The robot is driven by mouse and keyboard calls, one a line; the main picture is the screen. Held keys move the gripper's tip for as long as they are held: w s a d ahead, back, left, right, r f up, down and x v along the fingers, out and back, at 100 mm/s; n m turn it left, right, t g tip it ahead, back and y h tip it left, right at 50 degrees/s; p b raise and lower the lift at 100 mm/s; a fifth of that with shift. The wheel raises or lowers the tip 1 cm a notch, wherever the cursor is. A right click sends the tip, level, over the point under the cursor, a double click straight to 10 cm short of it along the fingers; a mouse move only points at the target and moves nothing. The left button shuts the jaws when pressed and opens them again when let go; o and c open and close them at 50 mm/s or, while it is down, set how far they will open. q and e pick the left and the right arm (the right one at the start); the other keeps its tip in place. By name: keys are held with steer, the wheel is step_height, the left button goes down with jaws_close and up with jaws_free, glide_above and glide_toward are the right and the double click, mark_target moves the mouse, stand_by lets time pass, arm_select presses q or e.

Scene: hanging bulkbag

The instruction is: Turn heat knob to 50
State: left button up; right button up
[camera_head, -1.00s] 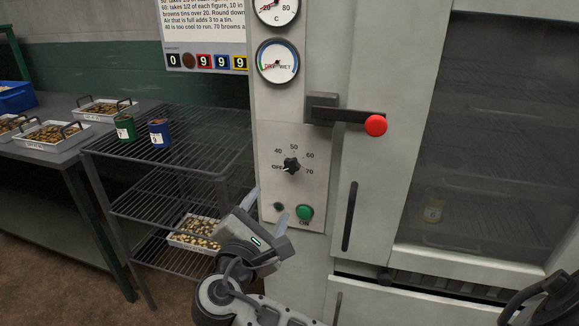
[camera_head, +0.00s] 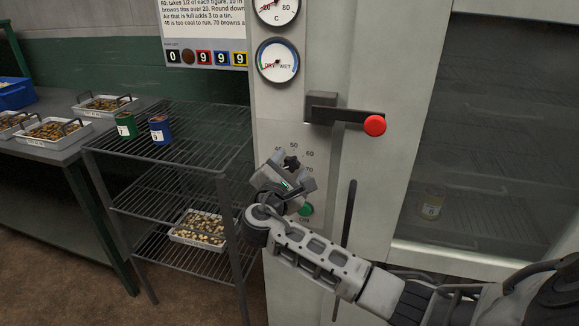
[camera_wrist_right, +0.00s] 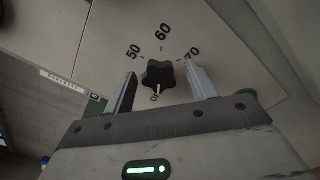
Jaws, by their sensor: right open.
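The black heat knob (camera_head: 291,162) is on the pale control panel of the tall cabinet, with printed numbers around it. My right gripper (camera_head: 292,168) is in front of it and partly covers the dial. In the right wrist view the knob (camera_wrist_right: 160,73) lies between the two open fingers (camera_wrist_right: 163,80), with a visible gap on each side. Its white mark points toward a mostly hidden label, away from 50, 60 and 70. A green ON button (camera_head: 305,209) is just below the gripper. My left gripper is not in view.
A black door lever with a red ball (camera_head: 375,125) juts out at the upper right of the panel. A vertical door handle (camera_head: 348,215) is beside my right arm. A wire rack (camera_head: 190,185) with tins and a tray stands to the left.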

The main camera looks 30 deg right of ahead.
steer(key=c, duration=1)
